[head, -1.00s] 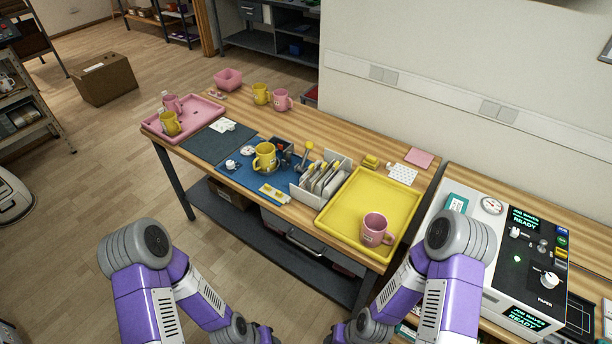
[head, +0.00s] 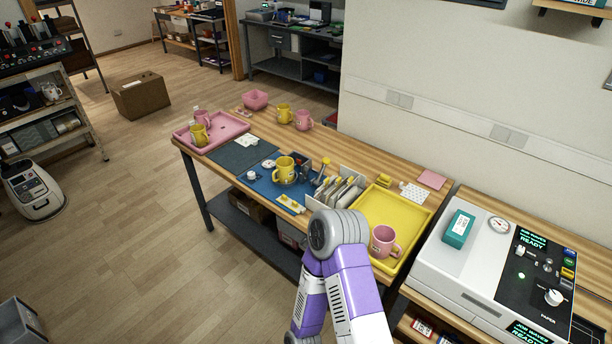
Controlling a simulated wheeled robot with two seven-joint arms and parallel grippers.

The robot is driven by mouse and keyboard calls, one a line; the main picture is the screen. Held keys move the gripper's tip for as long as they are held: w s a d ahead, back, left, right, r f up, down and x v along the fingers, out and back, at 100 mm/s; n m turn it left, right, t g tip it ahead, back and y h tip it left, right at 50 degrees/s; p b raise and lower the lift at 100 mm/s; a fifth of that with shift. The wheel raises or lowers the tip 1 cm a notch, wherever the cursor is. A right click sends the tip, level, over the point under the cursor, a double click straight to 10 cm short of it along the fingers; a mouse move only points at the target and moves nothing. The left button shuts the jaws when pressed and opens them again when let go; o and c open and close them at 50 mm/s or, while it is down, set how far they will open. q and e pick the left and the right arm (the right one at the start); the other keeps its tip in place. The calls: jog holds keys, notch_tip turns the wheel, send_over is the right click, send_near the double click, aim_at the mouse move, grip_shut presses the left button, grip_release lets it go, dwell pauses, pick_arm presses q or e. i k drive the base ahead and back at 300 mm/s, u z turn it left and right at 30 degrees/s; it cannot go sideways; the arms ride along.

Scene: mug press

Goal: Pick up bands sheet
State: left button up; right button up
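I cannot tell which sheet is the bands sheet. A white rack (head: 312,198) on the table holds several upright pale sheets (head: 347,192) with yellow tabs, their faces mostly hidden. A small white and yellow card (head: 290,203) lies on the blue mat (head: 262,190). A white dotted sheet (head: 413,193) lies behind the yellow tray, near a pink square (head: 431,179). Neither gripper is in view.
A pink mug (head: 384,241) stands in the yellow tray (head: 419,212). A pink tray (head: 239,122) with mugs is at the far left. The white press (head: 461,272) stands at right with a teal box (head: 457,229) on top.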

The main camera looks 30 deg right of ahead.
aim_at(339, 182)
jog(key=u, duration=0.1)
jog(key=i, duration=1)
jog(key=z, duration=0.4)
